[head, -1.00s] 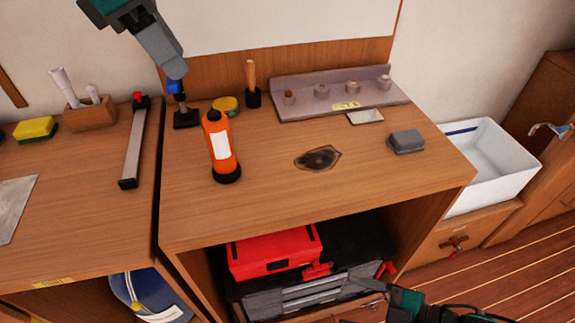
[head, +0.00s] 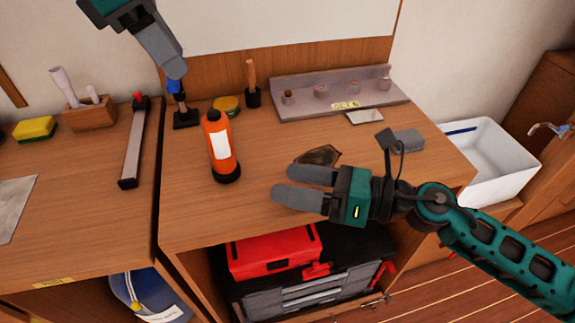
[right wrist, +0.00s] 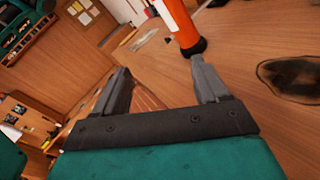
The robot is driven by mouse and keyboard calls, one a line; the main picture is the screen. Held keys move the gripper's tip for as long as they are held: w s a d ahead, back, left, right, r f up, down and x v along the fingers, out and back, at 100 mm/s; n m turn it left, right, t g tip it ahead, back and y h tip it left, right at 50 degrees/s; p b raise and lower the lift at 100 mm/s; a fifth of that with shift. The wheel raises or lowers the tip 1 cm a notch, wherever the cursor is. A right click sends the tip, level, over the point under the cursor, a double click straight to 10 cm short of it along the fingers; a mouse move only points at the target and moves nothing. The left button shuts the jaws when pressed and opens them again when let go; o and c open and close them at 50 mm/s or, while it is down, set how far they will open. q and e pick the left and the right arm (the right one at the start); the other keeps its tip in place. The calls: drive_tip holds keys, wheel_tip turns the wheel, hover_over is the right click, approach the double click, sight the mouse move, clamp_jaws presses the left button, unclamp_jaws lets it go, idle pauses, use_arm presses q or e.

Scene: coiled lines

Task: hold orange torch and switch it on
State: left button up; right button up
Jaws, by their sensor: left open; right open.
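The orange torch (head: 221,148) stands upright on the wooden bench, with a white label on its side and a black base. Its lower part also shows in the right wrist view (right wrist: 180,22), just beyond the fingers. My right gripper (head: 291,186) is open and empty above the front of the bench, to the right of the torch and apart from it. Its two fingers also show in the right wrist view (right wrist: 158,78). My left gripper (head: 170,62) is at the top left, above the back of the bench; its fingers appear side-on and hold nothing visible.
A yellow tin (head: 226,106), a wood-handled tool (head: 252,85) and a grey rack (head: 340,95) stand behind. A grey block (head: 408,140) lies right. A red toolbox (head: 275,253) is below.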

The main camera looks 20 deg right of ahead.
sight(231, 149)
drive_tip(key=w+n+t, duration=0.1)
drive_tip(key=w+a+n+t+h, duration=0.1)
drive_tip(key=w, duration=0.1)
drive_tip(key=shift+w+r+n+t, duration=0.15)
drive_tip(key=shift+r+n+t, duration=0.05)
drive_tip(key=shift+n+t, duration=0.2)
drive_tip(key=x, duration=1.2)
drive_tip(key=shift+w+a+f, duration=0.2)
drive_tip(key=shift+w+a, duration=0.05)
drive_tip(key=c, duration=1.2)
use_arm(q)
clamp_jaws()
idle(0.6)
